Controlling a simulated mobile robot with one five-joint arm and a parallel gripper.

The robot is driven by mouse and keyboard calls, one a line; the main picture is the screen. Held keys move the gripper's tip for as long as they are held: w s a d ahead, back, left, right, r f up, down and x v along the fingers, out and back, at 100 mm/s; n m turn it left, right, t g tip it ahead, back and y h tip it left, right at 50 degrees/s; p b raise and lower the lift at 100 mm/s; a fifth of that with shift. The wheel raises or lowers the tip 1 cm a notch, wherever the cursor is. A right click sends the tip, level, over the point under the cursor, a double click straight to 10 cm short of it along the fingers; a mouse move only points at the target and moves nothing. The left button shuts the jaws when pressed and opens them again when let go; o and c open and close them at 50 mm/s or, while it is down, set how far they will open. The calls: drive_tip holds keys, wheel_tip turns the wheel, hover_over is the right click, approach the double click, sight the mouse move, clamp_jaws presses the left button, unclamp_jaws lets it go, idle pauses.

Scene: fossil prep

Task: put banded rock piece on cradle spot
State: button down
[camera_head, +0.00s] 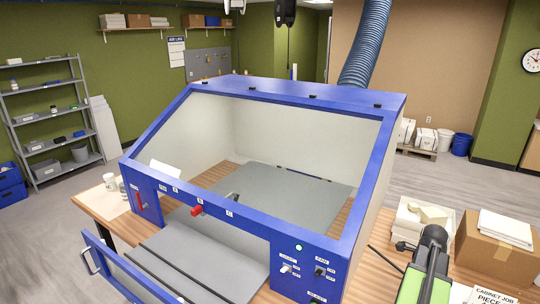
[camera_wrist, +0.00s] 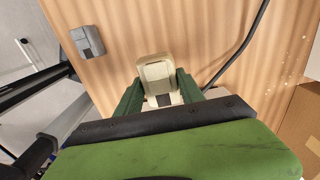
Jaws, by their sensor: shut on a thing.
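In the wrist view my gripper (camera_wrist: 158,92) has its two green fingers on either side of a beige, rounded block with a dark grey patch at its near end. I take this to be the banded rock piece (camera_wrist: 157,73); the jaws are shut on it, above a wood-grain top. In the head view my arm is at the lower right, outside the blue cabinet (camera_head: 328,237), and its fingers and the piece cannot be made out. I cannot pick out the cradle spot for certain in either view.
The cabinet has a window frame, a grey floor (camera_head: 290,190) and a red-handled control (camera_head: 197,210) at its front. A cream block (camera_head: 432,214) on a pale stack and a cardboard box (camera_head: 487,250) stand right. A black cable (camera_wrist: 243,45) crosses the wooden top.

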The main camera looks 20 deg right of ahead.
wheel_tip(320, 180, up, 4)
drive_tip(key=p, duration=0.3)
drive_tip(key=shift+r, duration=0.15)
wheel_tip(320, 180, down, 15)
drive_tip(key=b, duration=1.5)
drive_tip(key=r+p, duration=0.2)
drive_tip(key=w+r+p, duration=0.1)
drive_tip(key=r+p, duration=0.2)
drive_tip(key=a+r+p, duration=0.1)
drive_tip(key=r+p, duration=0.2)
drive_tip(key=shift+w, duration=0.15)
wheel_tip(320, 180, down, 11)
drive_tip(key=b, duration=1.1)
drive_tip(key=shift+r, duration=0.2)
drive_tip(key=shift+f, duration=0.25)
drive_tip(key=c, duration=0.7)
unclamp_jaws()
drive_tip(key=shift+r, duration=0.1)
